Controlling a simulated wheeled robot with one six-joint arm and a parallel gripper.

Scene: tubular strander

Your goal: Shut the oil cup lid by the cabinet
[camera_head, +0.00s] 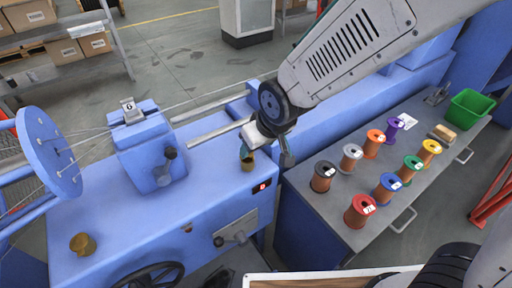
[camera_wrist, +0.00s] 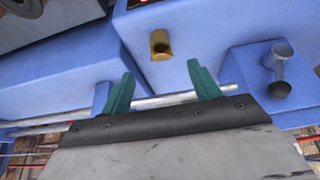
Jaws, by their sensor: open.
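A small brass oil cup (camera_head: 247,161) stands on the blue machine top near its right end, beside the bench with the spools. In the wrist view the brass cup (camera_wrist: 160,46) shows just beyond my fingertips, roughly centred between them. Its lid looks raised, though its exact angle is hard to tell. A second brass cup (camera_head: 83,244) sits at the front left of the machine top.
A grey-topped bench (camera_head: 335,228) with several coloured spools and a green bin (camera_head: 469,109) stands to the right. A blue clamp block (camera_head: 150,150) with a knob stands left of the cup. A metal rod (camera_head: 215,130) runs behind the cup. The machine top in front is mostly clear.

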